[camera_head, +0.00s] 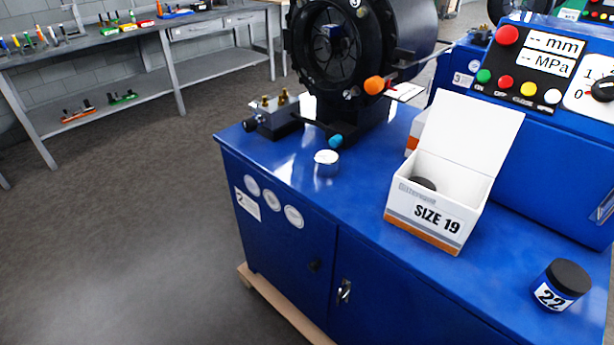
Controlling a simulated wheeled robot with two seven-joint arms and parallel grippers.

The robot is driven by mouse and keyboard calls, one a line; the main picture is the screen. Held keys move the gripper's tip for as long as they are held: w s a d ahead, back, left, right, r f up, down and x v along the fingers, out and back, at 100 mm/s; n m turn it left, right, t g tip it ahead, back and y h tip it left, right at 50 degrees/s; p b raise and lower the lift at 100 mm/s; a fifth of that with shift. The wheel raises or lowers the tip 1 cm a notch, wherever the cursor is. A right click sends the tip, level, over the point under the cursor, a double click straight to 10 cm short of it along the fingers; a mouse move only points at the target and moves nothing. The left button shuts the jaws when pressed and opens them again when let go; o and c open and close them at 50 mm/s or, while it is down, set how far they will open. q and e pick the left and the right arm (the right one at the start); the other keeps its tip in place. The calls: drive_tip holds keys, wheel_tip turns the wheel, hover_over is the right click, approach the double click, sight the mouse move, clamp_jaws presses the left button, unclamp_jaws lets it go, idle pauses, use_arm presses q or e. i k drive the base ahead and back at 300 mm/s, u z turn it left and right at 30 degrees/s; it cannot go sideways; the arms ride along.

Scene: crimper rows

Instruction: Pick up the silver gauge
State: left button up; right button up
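A short silver cylinder with a pale round top, which looks like the silver gauge (326,163), stands on the blue cabinet top near its front edge. It stands in front of the black crimper head and apart from the things around it. Neither of my grippers is in view.
An open white box marked SIZE 19 (430,214) stands right of the gauge, with a dark round thing inside. A black-lidded jar marked 22 (562,285) stands at the lower right. A grey workbench (130,40) is at the far left.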

sight(326, 162)
drive_tip(key=u, duration=0.4)
drive_tip(key=k, duration=1)
drive_tip(key=u, duration=0.95)
drive_tip(key=i, duration=1.65)
drive_tip(key=z, duration=1.2)
drive_tip(key=i, duration=0.95)
drive_tip(key=z, duration=1.05)
